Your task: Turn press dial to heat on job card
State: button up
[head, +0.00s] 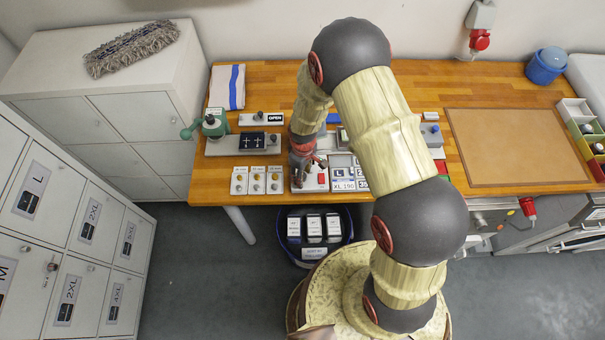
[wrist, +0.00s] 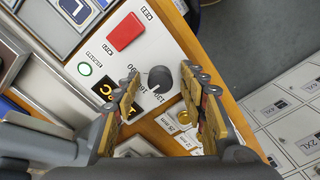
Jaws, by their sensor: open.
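The press dial (wrist: 160,79) is a round black knob on a white control panel (wrist: 150,32), with printed numbers around its left side. Its exact setting is hard to read. My gripper (wrist: 164,77) is open, with one fingertip on each side of the dial; I cannot tell whether either touches it. In the head view my gripper (head: 305,162) is over the panel (head: 311,184) near the table's front edge and hides the dial. A card reading "XL 190" (head: 342,186) lies just right of the panel.
A blue bin (head: 347,220) is below the table edge.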

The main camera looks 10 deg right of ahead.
jog(key=shift+c, duration=0.2)
grip_shut()
dwell(0.3)
jog(key=shift+m, duration=0.4)
jog(key=m+b, duration=0.2)
jog(key=m, duration=0.1)
jog(key=shift+f+m, duration=0.1)
jog(key=shift+m, duration=0.2)
jog(key=shift+m+b, duration=0.65)
jog(key=shift+m, duration=1.65)
jog(key=shift+c, duration=0.2)
grip_release()
jog(key=shift+o, duration=0.4)
